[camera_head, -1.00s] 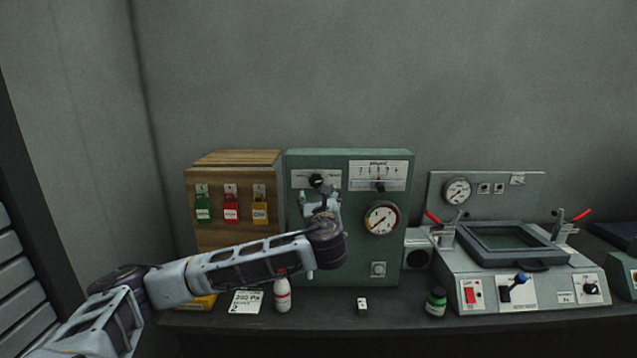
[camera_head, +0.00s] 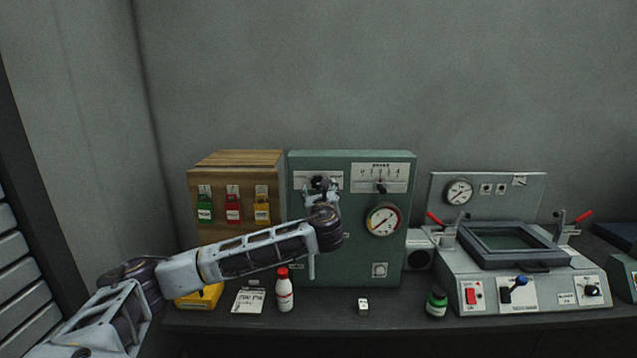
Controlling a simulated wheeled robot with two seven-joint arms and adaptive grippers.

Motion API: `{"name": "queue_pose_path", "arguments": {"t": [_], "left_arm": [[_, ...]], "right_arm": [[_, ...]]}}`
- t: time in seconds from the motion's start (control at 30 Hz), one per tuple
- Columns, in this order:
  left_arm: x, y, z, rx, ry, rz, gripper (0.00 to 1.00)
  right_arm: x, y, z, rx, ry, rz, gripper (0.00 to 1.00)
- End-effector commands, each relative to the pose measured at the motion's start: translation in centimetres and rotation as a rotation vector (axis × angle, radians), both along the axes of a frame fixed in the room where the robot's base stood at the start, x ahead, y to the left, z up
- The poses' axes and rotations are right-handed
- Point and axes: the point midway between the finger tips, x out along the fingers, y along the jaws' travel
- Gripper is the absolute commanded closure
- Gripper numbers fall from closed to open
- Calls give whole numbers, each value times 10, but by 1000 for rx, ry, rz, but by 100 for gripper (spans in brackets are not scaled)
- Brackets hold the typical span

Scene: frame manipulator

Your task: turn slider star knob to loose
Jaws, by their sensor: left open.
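A green upright panel (camera_head: 350,240) stands on the bench. Its upper left carries a white plate (camera_head: 304,181) with a dark knob, now largely hidden by my gripper. A second white plate (camera_head: 395,172) at upper right has a numbered scale, with a small dark knob (camera_head: 381,187) on it. Which of the two is the slider star knob I cannot tell for sure. My left gripper (camera_head: 322,185) is open, in front of the left plate at its knob. Whether its fingers touch the knob cannot be made out. My right gripper is not in view.
A round gauge (camera_head: 383,219) sits right of my gripper. A wooden box (camera_head: 220,165) with coloured tags stands left. A red-capped bottle (camera_head: 284,293) stands just below my forearm. A small white block (camera_head: 363,305), green jar (camera_head: 436,303) and grey machine (camera_head: 530,275) lie to the right.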

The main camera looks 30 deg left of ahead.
Motion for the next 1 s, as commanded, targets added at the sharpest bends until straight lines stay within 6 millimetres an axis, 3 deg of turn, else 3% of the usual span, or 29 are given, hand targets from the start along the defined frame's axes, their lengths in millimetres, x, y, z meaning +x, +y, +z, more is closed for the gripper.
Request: {"name": "queue_pose_path", "arguments": {"t": [0.6, 1.0], "left_arm": [[47, 34, 2, -1, -1, 2, 34], [58, 42, 0, 0, -1, 1, 34]], "right_arm": [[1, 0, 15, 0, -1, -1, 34], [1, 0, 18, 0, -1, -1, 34]]}}
